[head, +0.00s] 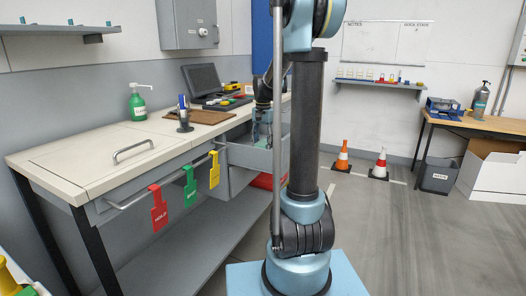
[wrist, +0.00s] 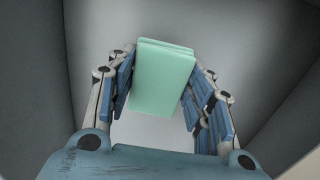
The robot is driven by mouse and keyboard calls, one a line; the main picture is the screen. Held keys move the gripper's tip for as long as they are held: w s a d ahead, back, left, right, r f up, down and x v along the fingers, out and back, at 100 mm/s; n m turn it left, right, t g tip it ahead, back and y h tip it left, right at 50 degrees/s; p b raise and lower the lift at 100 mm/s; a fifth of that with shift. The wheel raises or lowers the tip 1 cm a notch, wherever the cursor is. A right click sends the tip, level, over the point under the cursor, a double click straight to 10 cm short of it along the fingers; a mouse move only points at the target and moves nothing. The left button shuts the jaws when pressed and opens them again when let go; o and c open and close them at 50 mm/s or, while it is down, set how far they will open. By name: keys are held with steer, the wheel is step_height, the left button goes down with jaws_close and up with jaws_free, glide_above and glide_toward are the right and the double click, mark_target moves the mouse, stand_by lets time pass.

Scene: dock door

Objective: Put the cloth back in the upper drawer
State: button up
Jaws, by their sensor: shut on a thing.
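The folded mint-green cloth (wrist: 163,80) is held between the blue-padded fingers of my gripper (wrist: 160,100) in the wrist view. My gripper is shut on it. Grey walls and a grey floor surround the cloth in that view, like the inside of a drawer. In the head view my gripper (head: 262,142) points down at the open grey upper drawer (head: 240,156) under the far part of the workbench. I cannot tell whether the cloth touches the drawer floor.
The workbench (head: 75,158) carries a green pump bottle (head: 138,106), a blue-capped item on a stand (head: 184,115) and a laptop-like device (head: 203,80). Red, green and yellow tags (head: 189,185) hang from its front rail. Something red (head: 262,181) shows below the drawer. Two cones (head: 343,156) stand behind.

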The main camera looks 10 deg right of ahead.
mark_target(263, 142)
steer(key=shift+f, duration=1.7)
steer(key=o, duration=1.3)
steer(key=shift+c, duration=0.2)
step_height(263, 142, up, 12)
steer(key=shift+r, duration=0.1)
steer(key=shift+s, duration=0.1)
